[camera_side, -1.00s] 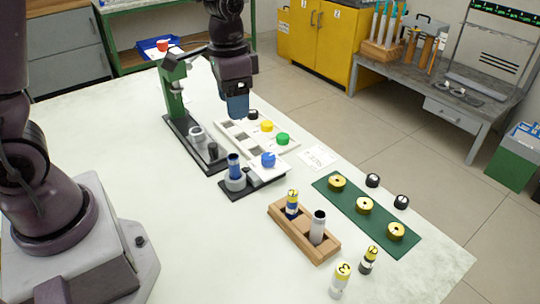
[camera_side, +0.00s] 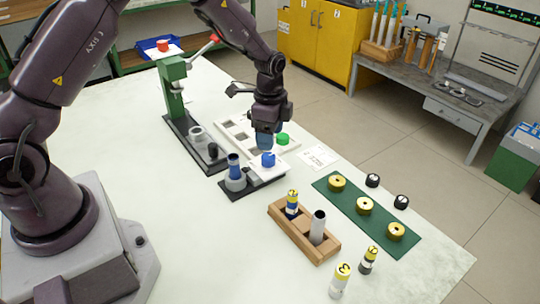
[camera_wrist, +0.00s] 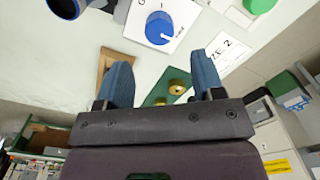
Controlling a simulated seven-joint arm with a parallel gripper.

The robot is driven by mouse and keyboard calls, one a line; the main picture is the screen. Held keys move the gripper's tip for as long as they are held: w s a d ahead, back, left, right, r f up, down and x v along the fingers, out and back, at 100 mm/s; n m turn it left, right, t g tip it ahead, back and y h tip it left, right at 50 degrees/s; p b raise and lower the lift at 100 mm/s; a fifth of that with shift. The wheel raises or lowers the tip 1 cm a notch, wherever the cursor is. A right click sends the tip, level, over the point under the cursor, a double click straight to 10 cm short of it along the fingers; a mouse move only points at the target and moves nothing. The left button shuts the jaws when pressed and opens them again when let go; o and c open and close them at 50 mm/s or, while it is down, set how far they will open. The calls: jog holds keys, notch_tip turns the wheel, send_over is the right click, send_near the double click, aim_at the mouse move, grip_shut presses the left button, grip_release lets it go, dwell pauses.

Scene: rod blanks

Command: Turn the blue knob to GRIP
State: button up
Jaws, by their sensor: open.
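The blue knob (camera_side: 268,159) sits on a white plate at the right end of a small black fixture (camera_side: 240,190). A grey holder on that fixture's left end carries an upright blue-banded rod (camera_side: 234,167). In the wrist view the blue knob (camera_wrist: 159,28) shows a white pointer line toward the lower right, beside partly readable lettering on the plate. My gripper (camera_side: 265,139) is just above and behind the knob in the side view, fingers down. In the wrist view its two blue fingers (camera_wrist: 164,88) are apart with nothing between them, and the knob lies beyond their tips.
A white tray (camera_side: 290,146) with a green knob (camera_side: 282,139) lies close behind my gripper. A green press (camera_side: 172,85) stands behind left. A wooden block (camera_side: 290,238) with two rods stands in front, and a green mat (camera_side: 390,243) with yellow rings lies right.

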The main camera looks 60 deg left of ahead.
aim_at(270, 156)
notch_tip(270, 156, down, 7)
dwell(0.3)
jog(key=c, duration=0.9)
